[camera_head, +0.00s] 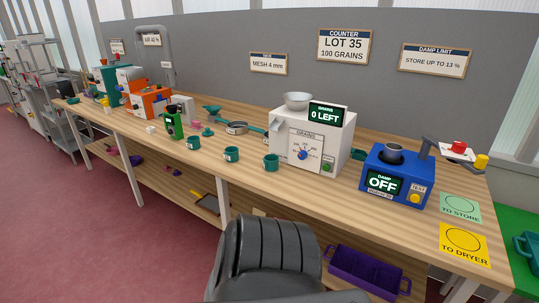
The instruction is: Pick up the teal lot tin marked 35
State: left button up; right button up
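Three small teal tins stand in a row along the front part of the wooden bench: a left one (193,143), a middle one (232,154) and a right one (271,163). The left and middle tins show pale labels, too small to read. I cannot tell which tin is marked 35. The right tin stands just left of the white grain counter (311,145), whose display reads 0 LEFT. Neither of my grippers is in view.
A blue damp meter (398,178) reads OFF. Green TO STORE (460,208) and yellow TO DRYER (465,244) mats lie at the right end. A dark ribbed form (268,255) fills the bottom centre before the bench (330,199). A purple crate (367,274) sits below.

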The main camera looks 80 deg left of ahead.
aim_at(271, 163)
jog(key=u, duration=0.6)
jog(key=i, duration=0.8)
jog(key=u, duration=0.85)
